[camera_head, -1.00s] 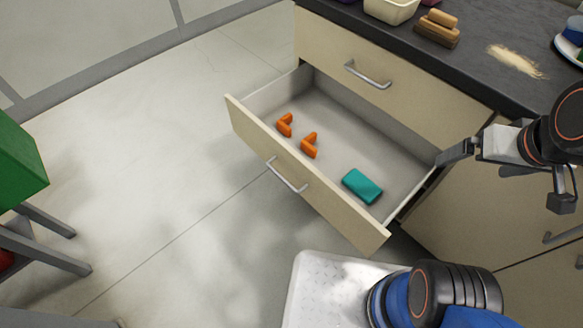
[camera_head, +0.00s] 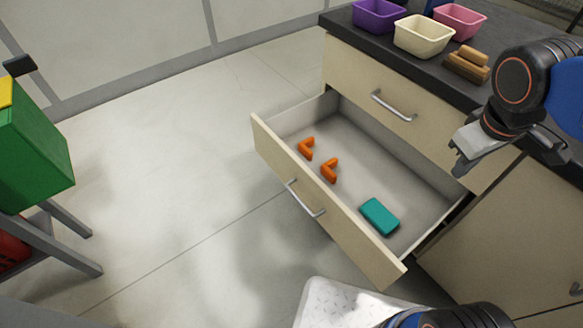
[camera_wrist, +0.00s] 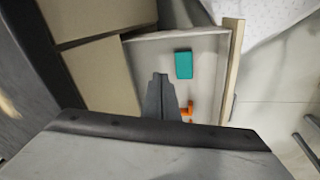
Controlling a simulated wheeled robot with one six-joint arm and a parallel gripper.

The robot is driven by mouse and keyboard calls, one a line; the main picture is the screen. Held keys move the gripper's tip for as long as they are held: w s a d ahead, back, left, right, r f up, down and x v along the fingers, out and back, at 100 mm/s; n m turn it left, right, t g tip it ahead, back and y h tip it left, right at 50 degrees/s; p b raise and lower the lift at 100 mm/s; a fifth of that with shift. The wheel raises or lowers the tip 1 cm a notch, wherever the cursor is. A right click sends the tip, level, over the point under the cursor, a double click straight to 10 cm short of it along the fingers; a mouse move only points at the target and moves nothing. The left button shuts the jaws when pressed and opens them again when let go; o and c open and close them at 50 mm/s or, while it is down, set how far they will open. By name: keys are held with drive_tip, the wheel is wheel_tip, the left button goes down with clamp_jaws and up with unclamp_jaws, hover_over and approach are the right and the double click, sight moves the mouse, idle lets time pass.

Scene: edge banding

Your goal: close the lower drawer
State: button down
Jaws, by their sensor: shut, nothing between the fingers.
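The lower drawer (camera_head: 345,222) is pulled well out of the cabinet, with its silver handle (camera_head: 305,199) on the front panel. Inside lie two orange angled pieces (camera_head: 306,148) and (camera_head: 329,170) and a teal block (camera_head: 379,216). My gripper (camera_head: 460,172) is shut and empty, above the drawer's right rear side near the cabinet face, not visibly touching the drawer. In the wrist view, my gripper (camera_wrist: 160,78) points over the drawer, with the teal block (camera_wrist: 184,65) ahead and an orange piece (camera_wrist: 188,110) beside it. The drawer front (camera_wrist: 232,70) shows at right.
The upper drawer (camera_head: 375,95) is closed. On the dark worktop stand purple (camera_head: 379,14), cream (camera_head: 422,36) and pink (camera_head: 460,20) bins and a wooden block (camera_head: 467,66). A green box (camera_head: 30,155) stands on a stool at left. Floor before the drawer is clear.

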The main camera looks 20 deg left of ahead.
drive_tip(key=w+a+f+n+h, duration=0.2)
drive_tip(key=a+n, duration=0.4)
drive_tip(key=a, duration=0.5)
drive_tip(key=w+a+f+n+h, duration=0.15)
drive_tip(key=a+n, duration=0.45)
drive_tip(key=a, duration=0.6)
drive_tip(key=s+a+f+n+t, duration=0.2)
drive_tip(key=s+a+f+n, duration=0.1)
drive_tip(key=a, duration=0.4)
drive_tip(key=s+a+f+n+t, duration=0.1)
drive_tip(key=s+a+f+n, duration=0.2)
drive_tip(key=a, duration=0.4)
drive_tip(key=s+a+f+n+t, duration=0.2)
drive_tip(key=s+a+n, duration=0.15)
drive_tip(key=a, duration=0.35)
approach(300, 169)
wheel_tip(300, 169, down, 4)
drive_tip(key=w, duration=0.2)
drive_tip(key=shift+w+d+f+h, duration=0.1)
drive_tip(key=shift+w+d+h, duration=0.25)
drive_tip(key=shift+w+d, duration=0.4)
drive_tip(key=shift+d, duration=0.1)
drive_tip(key=w+d, duration=0.8)
drive_tip(key=w, duration=0.3)
drive_tip(key=w+d, duration=0.8)
drive_tip(key=w, duration=0.3)
drive_tip(key=shift+w+d, duration=0.2)
drive_tip(key=shift+w, duration=0.05)
